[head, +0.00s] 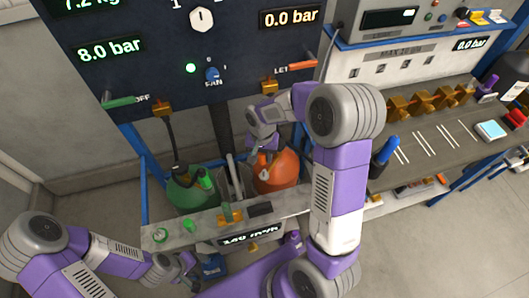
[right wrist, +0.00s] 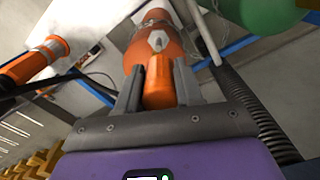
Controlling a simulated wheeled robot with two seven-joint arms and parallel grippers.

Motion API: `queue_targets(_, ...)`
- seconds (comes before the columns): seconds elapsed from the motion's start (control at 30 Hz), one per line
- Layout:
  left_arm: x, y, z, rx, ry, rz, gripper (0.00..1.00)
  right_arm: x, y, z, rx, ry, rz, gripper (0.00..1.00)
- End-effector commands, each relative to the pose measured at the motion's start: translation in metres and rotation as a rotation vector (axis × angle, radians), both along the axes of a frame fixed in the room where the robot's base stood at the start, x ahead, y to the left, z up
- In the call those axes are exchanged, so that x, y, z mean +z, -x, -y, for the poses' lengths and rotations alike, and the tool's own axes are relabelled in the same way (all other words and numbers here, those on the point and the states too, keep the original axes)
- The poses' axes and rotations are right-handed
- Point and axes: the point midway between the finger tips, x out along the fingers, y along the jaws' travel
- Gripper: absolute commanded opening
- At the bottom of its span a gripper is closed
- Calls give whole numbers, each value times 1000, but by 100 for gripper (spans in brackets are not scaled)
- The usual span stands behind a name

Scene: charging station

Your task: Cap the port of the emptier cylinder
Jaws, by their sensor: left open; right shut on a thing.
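The orange cylinder (head: 278,172) stands below the panel, right of the green cylinder (head: 182,192). The left pressure display (head: 110,50) reads 8.0 bar and the right one (head: 289,17) reads 0.0 bar. My right gripper (head: 264,152) is at the top of the orange cylinder. In the right wrist view it is shut on an orange piece (right wrist: 158,82), lined up with a grey fitting (right wrist: 158,40) on the orange cylinder (right wrist: 152,22). Whether that piece is a cap or a valve handle I cannot tell. My left gripper (head: 183,268) is open and empty near the shelf's front left.
A narrow grey shelf (head: 262,222) in front of the cylinders holds small green parts (head: 188,225) and a dark block (head: 260,209). A dark hose (head: 170,135) runs down to the green cylinder. A workbench (head: 425,150) with several brass fittings stands at right.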

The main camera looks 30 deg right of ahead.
Motion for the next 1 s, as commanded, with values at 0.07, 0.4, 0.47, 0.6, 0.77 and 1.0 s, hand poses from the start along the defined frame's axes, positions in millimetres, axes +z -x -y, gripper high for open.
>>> queue_targets(0.07,-1,0,0,0,0,0,63,2,-1,6,-49,-1,3,7)
queue_targets(0.4,0,0,0,0,0,1,63,2,0,7,-58,-2,3,7)
queue_targets(0.47,-1,0,0,0,0,1,63,3,0,7,-53,-2,4,7)
queue_targets(0.6,-5,0,0,0,0,1,63,-4,0,7,-53,-2,3,7)
queue_targets(0.77,-15,-1,0,0,0,1,63,-16,0,7,-53,-2,3,7)
queue_targets(1.0,-34,0,0,0,0,1,63,-39,0,7,-52,-2,3,7)
